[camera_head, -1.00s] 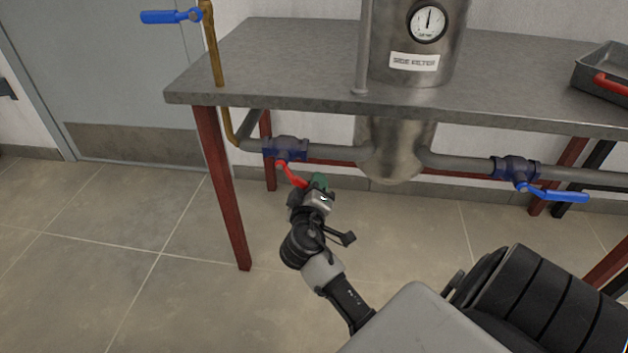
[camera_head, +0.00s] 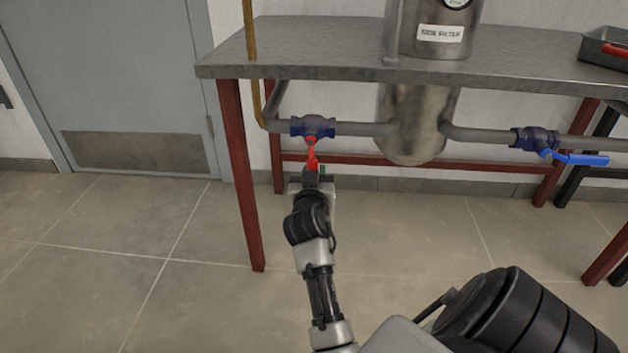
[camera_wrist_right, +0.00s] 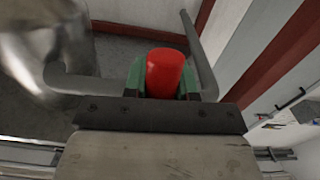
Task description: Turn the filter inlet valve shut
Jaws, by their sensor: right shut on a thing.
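The red-handled valve (camera_head: 313,127) has a blue body on the grey pipe left of the steel filter vessel (camera_head: 410,115), under the bench. Its red handle (camera_head: 312,152) points down toward me, across the pipe. My right gripper (camera_head: 312,174) is shut on the outer end of this handle. In the right wrist view the red handle (camera_wrist_right: 166,72) sits between the green finger pads of the right gripper (camera_wrist_right: 163,85). A second valve (camera_head: 535,139), right of the vessel, has a blue handle (camera_head: 582,159) pointing right, roughly along the pipe. My left gripper is out of view.
The grey bench top (camera_head: 330,66) lies above the pipes, with a red leg (camera_head: 243,175) left of my right arm. A grey tray (camera_head: 600,52) stands at the bench's right. The floor (camera_head: 130,235) at left is clear.

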